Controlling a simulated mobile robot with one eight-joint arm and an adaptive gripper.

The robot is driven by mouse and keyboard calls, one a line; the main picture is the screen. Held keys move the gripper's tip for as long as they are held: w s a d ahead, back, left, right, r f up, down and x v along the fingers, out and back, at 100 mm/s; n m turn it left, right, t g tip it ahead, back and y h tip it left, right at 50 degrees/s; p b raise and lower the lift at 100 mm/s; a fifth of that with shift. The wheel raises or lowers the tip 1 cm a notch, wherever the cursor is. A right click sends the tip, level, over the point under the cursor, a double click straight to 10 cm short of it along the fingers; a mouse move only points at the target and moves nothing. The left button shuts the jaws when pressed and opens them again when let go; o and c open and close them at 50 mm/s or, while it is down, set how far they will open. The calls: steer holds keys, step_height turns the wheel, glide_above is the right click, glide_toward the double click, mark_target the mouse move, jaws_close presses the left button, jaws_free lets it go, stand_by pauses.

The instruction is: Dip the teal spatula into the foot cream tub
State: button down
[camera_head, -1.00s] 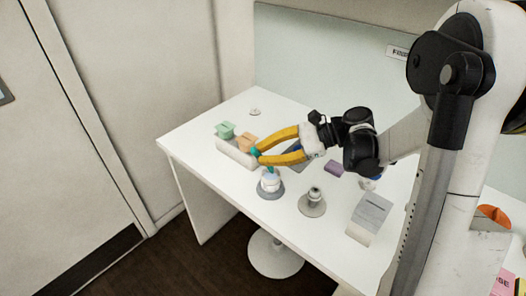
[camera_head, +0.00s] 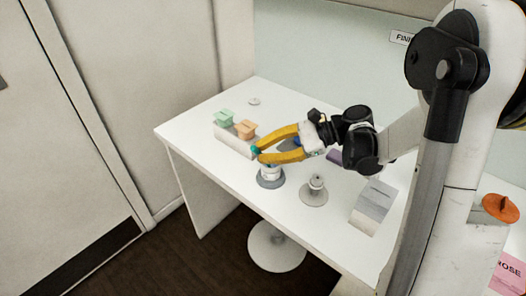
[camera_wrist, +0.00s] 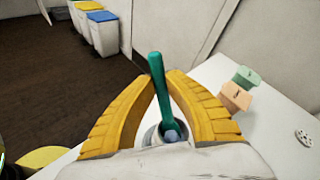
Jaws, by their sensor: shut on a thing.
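My gripper (camera_head: 257,156) has yellow fingers shut on the teal spatula (camera_wrist: 158,85). In the wrist view the spatula stands between the fingers, and its lower end overlaps the opening of a round pale tub (camera_wrist: 150,136). A blue-grey rounded shape (camera_wrist: 172,136) shows at that end; I cannot tell whether the spatula touches the cream. In the head view the white tub (camera_head: 269,175) stands on a grey round base, just under the fingers, which hide its top. Only a bit of teal shows at the fingertips. I cannot read the tub's label.
A grey round stand (camera_head: 314,193) and a grey-white box (camera_head: 373,207) are to the right. A purple block is partly behind the arm. The table's left corner is clear.

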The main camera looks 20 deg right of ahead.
steer(key=shift+r+p, duration=2.45)
steer(key=shift+r, duration=1.15)
